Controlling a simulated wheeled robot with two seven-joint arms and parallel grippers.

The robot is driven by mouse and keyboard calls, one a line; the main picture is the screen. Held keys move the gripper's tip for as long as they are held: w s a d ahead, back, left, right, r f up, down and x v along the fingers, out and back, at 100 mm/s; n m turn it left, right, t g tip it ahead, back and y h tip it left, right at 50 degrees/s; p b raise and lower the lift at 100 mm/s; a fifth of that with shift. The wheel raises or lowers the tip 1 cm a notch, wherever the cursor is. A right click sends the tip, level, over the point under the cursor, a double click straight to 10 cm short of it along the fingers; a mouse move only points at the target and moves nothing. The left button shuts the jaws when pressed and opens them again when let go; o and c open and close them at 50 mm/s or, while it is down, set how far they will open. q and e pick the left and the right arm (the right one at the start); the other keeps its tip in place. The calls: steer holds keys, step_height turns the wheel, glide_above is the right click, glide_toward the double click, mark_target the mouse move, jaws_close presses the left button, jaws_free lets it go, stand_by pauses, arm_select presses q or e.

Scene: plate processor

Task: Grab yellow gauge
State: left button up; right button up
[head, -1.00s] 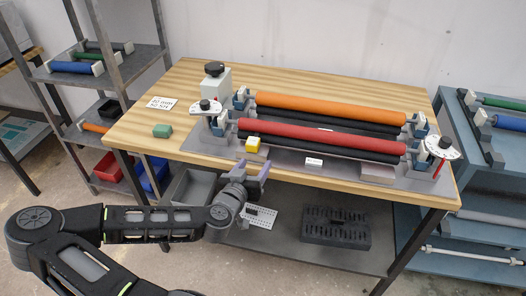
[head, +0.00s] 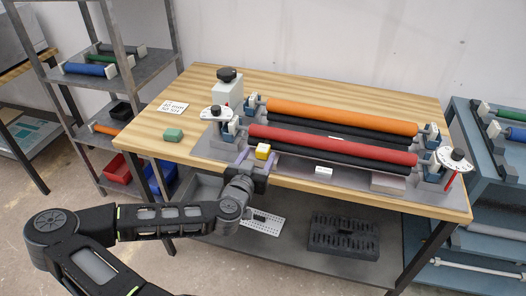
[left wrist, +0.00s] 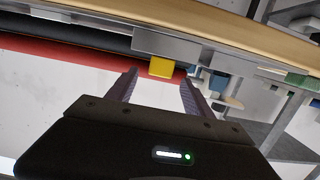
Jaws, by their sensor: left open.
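The yellow gauge (head: 263,151) is a small block with a pale top, at the front left of the roller machine on the wooden table. It also shows in the left wrist view (left wrist: 161,67), just beyond the fingertips and between their lines. My left gripper (head: 256,158) is open at the table's front edge, its fingers reaching toward the gauge. In the left wrist view the open fingers (left wrist: 158,78) have nothing between them. I cannot tell whether a finger touches the gauge. My right gripper is not in view.
A red roller (head: 330,143) and an orange roller (head: 340,116) lie behind the gauge. A white block (head: 323,171) sits to its right on the base plate. Bare wood (head: 150,146) lies left of the machine.

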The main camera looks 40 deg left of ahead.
mark_target(261, 152)
arm_select(q)
steer(key=shift+p+x, duration=0.35)
steer(key=shift+x, duration=2.25)
jaws_close()
